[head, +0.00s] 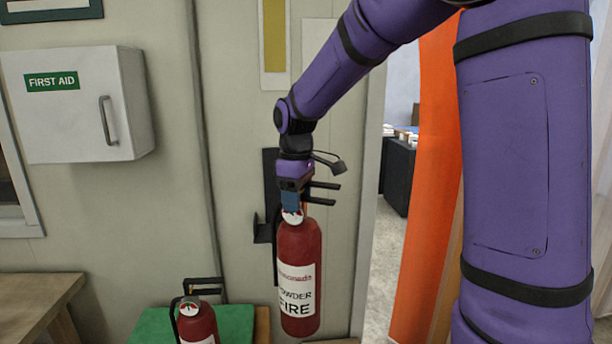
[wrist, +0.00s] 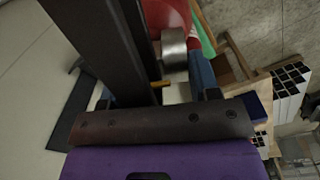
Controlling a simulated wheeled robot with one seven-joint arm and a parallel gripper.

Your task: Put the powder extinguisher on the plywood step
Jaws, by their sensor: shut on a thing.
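The powder extinguisher (head: 298,262), red with a white label reading "POWDER FIRE", hangs upright from my gripper (head: 291,206) in front of the wall. My gripper is shut on it at the neck, below the black handle levers. In the wrist view its red body (wrist: 170,16) and silver neck (wrist: 174,50) show beside a blue finger. A pale wooden top (head: 38,292) stands at the lower left, and a wood edge (head: 262,326) borders a green surface at the bottom. I cannot tell which of these is the plywood step.
A second red extinguisher (head: 198,326) stands at the green surface (head: 150,326), left of the held one. A black wall bracket (head: 269,190) is close behind the held extinguisher. A first aid cabinet (head: 80,105) is on the wall at left; an orange curtain (head: 430,180) hangs at right.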

